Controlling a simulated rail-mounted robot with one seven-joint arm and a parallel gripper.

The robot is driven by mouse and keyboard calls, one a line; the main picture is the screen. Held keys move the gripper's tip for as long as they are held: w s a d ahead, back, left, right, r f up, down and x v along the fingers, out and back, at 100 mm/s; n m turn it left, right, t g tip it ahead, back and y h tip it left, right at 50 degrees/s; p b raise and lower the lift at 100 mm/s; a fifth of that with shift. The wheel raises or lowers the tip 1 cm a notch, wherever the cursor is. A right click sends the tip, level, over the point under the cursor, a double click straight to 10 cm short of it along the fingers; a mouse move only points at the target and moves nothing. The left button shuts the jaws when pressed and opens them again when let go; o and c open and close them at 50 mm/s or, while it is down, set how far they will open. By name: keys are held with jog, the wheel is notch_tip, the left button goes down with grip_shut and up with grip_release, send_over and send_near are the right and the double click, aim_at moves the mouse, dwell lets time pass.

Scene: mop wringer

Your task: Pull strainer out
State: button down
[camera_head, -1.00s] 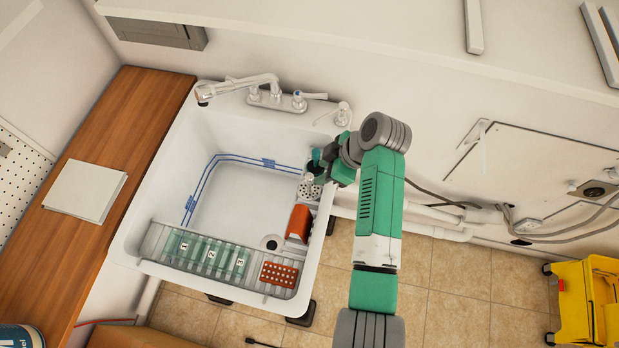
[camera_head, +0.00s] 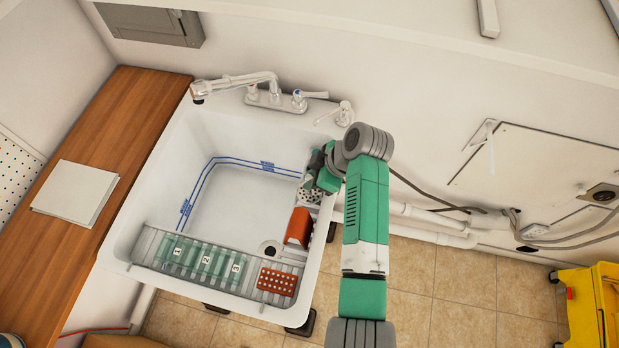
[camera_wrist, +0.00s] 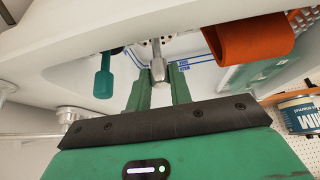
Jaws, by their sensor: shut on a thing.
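The strainer is a metal piece with a rounded knob (camera_wrist: 158,66), standing in the holder on the sink's right inner wall. Its dotted part (camera_head: 309,194) shows in the head view, but I cannot tell it fully apart from the holder. My gripper (camera_wrist: 161,72) has its two green fingers on either side of the knob, shut on it. In the head view my gripper (camera_head: 312,182) is low over the right wall of the sink and hides the knob. The strainer's lower part is hidden.
The white sink (camera_head: 150,205) has a drain (camera_head: 271,249) and a faucet (camera_head: 262,88) at the back. A teal-handled tool (camera_wrist: 104,80) is close beside my gripper. An orange item (camera_head: 298,227) sits in front of it along the wall. A ribbed tray (camera_head: 147,244) spans the sink front.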

jog(key=shift+r, duration=0.3)
jog(key=shift+r+p, duration=1.9)
jog(key=shift+r, duration=0.25)
jog(key=c, duration=2.1)
grip_release()
jog(key=shift+c, duration=0.2)
